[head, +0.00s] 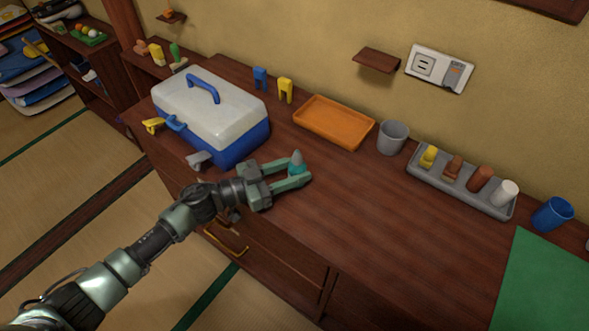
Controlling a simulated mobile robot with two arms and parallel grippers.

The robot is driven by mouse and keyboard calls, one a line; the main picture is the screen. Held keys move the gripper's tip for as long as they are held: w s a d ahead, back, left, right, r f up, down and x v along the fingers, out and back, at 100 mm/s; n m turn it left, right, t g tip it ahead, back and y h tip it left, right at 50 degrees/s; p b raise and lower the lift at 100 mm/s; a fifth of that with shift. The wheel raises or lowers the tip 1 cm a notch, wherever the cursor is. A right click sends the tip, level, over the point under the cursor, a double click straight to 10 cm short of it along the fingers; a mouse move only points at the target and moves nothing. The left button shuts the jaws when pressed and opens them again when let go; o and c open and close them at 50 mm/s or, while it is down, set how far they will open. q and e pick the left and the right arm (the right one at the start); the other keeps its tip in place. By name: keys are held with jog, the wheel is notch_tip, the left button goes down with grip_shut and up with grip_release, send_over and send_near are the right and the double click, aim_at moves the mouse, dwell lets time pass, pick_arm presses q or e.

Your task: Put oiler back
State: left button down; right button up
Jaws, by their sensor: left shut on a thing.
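The oiler (297,159), a small teal piece with a cone-shaped grey top, stands roughly upright between the fingers of my left gripper (295,172). The gripper is shut on it, over the wooden cabinet top in front of the orange tray. The fingers hide its lower part, so I cannot tell whether it touches the wood. My right gripper is not in view.
A blue toolbox (241,145) with a closed white lid stands left of the gripper. Behind are an orange tray (333,122) and a grey cup (392,137). A grey holder (447,183) with several items, a blue cup (552,213) and a green mat (545,285) are right. The middle front is clear.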

pick_arm(q)
jog(key=shift+f, duration=0.15)
jog(key=c, duration=0.9)
grip_release()
jog(key=shift+r, duration=0.25)
jog(key=b+v, duration=0.1)
jog(key=v, duration=0.9)
jog(key=shift+s+a+f+b, duration=0.1)
jog(key=shift+a+f+b, duration=0.1)
jog(key=shift+a+b, duration=0.2)
jog(key=shift+s+a+r, duration=0.15)
jog(key=shift+s+a, duration=0.15)
jog(key=shift+a, duration=0.25)
